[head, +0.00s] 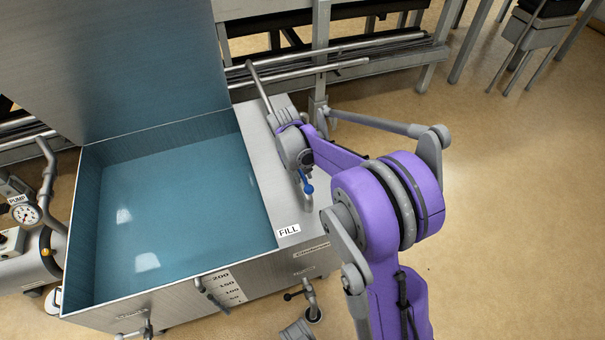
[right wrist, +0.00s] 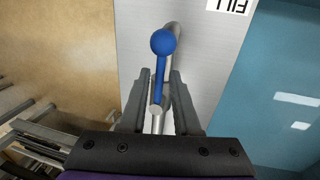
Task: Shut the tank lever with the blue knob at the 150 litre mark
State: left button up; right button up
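The lever with the blue knob (head: 308,188) is on the metal ledge at the tank's right side, above the FILL label (head: 289,230). In the right wrist view the knob (right wrist: 163,42) tops a thin blue stem. My right gripper (right wrist: 161,74) is open, its fingers on either side of the stem with gaps showing, the knob beyond the tips. The tank (head: 262,247) holds blue-tinted water (head: 180,215). Its front scale (head: 229,287) reads 200, 150, 100 and 50; the level against it cannot be read. My left gripper is not in view.
A pump with a round gauge (head: 26,214) stands left of the tank. Pipes and a valve (head: 303,294) are at the tank's front. A metal frame with rails (head: 340,58) runs behind.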

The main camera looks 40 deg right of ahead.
grip_shut()
dwell(1.1)
